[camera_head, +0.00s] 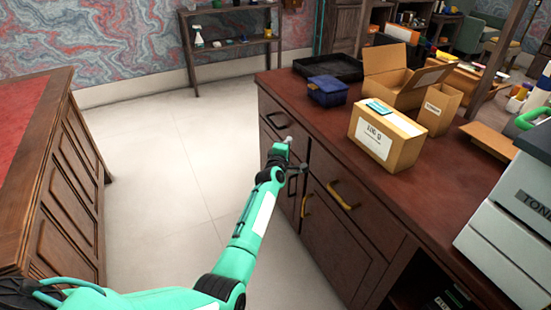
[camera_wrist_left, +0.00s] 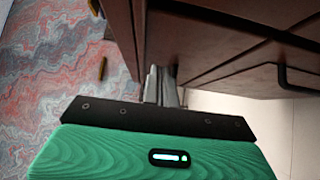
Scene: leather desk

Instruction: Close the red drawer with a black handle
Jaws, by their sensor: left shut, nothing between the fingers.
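The reddish-brown wooden drawer with a black handle (camera_head: 278,120) is at the far-left end of the desk front. I cannot clearly tell how far it stands out. A black handle (camera_wrist_left: 293,82) also shows at the right of the left wrist view, on a dark red-brown front. My left gripper (camera_head: 287,147) is in front of the desk, just right of and below that handle, partly covering the front there. Its fingers (camera_wrist_left: 163,85) are shut and empty, close to the wood; contact is unclear. My right gripper is not in view.
A yellow-handled drawer (camera_head: 342,195) and a door with another yellow handle (camera_head: 306,205) are below and right. A carton (camera_head: 385,138), blue box (camera_head: 327,91) and black tray (camera_head: 328,66) stand on the desktop. Another desk (camera_head: 60,180) is left; the floor (camera_head: 165,150) between is clear.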

